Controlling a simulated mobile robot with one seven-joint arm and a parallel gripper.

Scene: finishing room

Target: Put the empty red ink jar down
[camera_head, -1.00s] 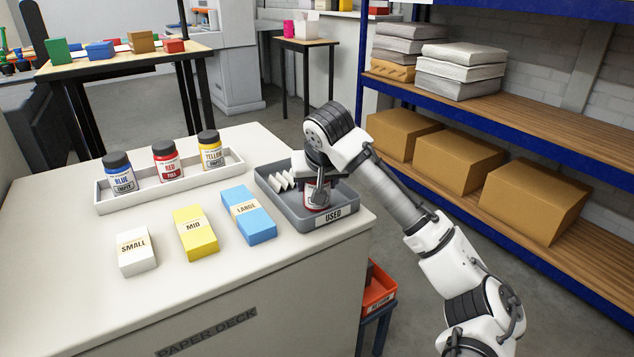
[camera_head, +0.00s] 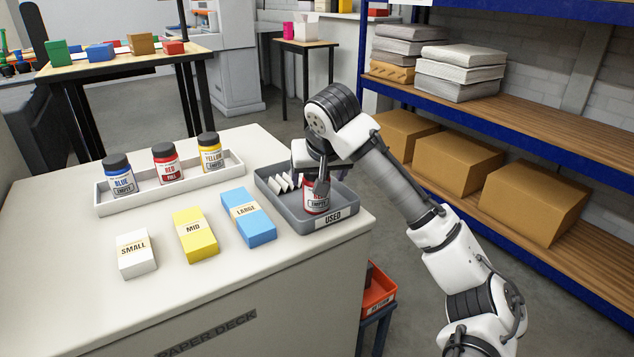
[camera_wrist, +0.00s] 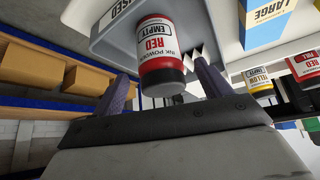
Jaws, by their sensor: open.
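The red ink jar (camera_head: 317,200), labelled RED and EMPTY, stands in the grey tray marked USED (camera_head: 345,222), near its front right corner. In the wrist view the jar (camera_wrist: 158,52) shows with its dark cap towards my gripper. My gripper (camera_head: 316,177) is open just above the jar. In the wrist view its two fingers (camera_wrist: 163,82) are spread on either side of the cap end, with gaps showing. My gripper hides part of the jar's top in the head view.
White pieces (camera_head: 282,183) lie in the tray's left part. A white tray (camera_head: 120,207) holds blue, red and yellow jars. White, yellow and blue boxes lie in front. A red bin (camera_head: 378,290) sits below the deck's right edge. A shelf stands at right.

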